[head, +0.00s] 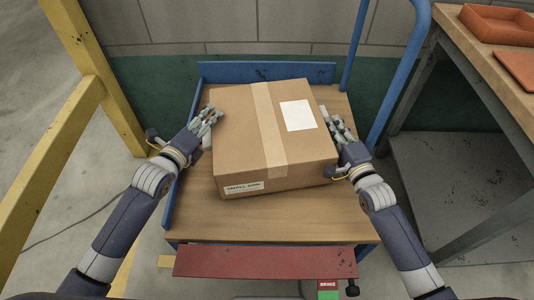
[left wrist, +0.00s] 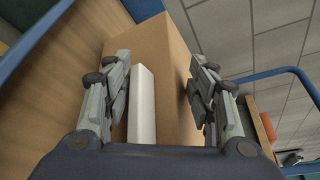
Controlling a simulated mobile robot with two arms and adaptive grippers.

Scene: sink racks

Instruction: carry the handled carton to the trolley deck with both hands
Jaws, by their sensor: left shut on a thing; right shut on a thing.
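The brown carton (head: 238,125) has a tan tape strip, a white label on top and a small printed label on its front. It is over the wooden trolley deck (head: 260,216), turned slightly; I cannot tell whether its base touches the deck. My left gripper (head: 209,122) is at its left side, shut on a white handle (left wrist: 142,105), which the left wrist view shows between the fingers against the carton (left wrist: 165,45). My right gripper (head: 332,122) is shut at the carton's right side; the handle there is mostly hidden by the fingers.
The trolley has blue rails (head: 265,72) and a red front edge (head: 265,261). A yellow frame (head: 95,75) stands at left. A wooden bench (head: 492,45) with orange trays (head: 497,22) stands at right. Bare deck shows in front of the carton.

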